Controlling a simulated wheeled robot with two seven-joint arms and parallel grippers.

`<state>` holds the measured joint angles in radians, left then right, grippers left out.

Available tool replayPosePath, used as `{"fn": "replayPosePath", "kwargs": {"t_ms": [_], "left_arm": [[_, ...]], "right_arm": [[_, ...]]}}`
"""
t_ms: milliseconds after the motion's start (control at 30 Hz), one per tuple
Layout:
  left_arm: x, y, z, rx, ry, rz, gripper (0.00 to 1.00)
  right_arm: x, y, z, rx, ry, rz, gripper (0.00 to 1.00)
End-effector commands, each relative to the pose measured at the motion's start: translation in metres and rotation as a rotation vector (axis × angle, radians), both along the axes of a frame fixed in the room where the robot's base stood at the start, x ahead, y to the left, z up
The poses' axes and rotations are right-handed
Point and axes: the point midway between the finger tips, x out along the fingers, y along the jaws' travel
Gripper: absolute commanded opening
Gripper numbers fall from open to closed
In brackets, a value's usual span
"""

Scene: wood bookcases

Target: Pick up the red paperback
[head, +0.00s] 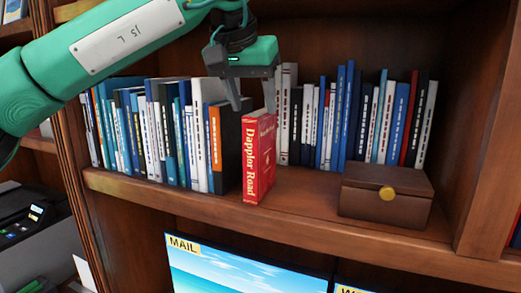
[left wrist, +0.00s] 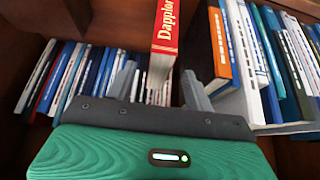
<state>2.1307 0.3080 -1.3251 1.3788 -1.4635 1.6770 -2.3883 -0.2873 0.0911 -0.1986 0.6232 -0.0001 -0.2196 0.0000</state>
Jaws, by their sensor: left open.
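The red paperback (head: 258,160), with "Dappior Road" on its spine, stands upright on the shelf (head: 300,208) near its front edge. It is at the right end of the left row of books. My left gripper (head: 254,103) is open above the book's top, with one finger on each side of it in the head view. In the left wrist view the red paperback (left wrist: 167,35) shows between the open fingers (left wrist: 158,88). I cannot tell whether a finger touches it. My right gripper is not in view.
A black book (head: 229,140) stands close to the left of the red one. More books (head: 370,118) line the back right. Bare shelf lies between the paperback and the box.

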Motion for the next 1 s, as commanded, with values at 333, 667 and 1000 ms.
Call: {"fn": "replayPosePath", "kwargs": {"t_ms": [333,667,1000], "left_arm": [[0.026,-0.009,-0.031,0.0,0.002,0.001,0.53],[0.028,-0.01,-0.037,-0.002,0.0,0.0,0.49],[0.028,-0.011,-0.037,-0.002,0.0,0.0,0.0]], "right_arm": [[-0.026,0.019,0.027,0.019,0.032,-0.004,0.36],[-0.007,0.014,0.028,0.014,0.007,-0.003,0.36],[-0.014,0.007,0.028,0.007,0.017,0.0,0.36]]}}
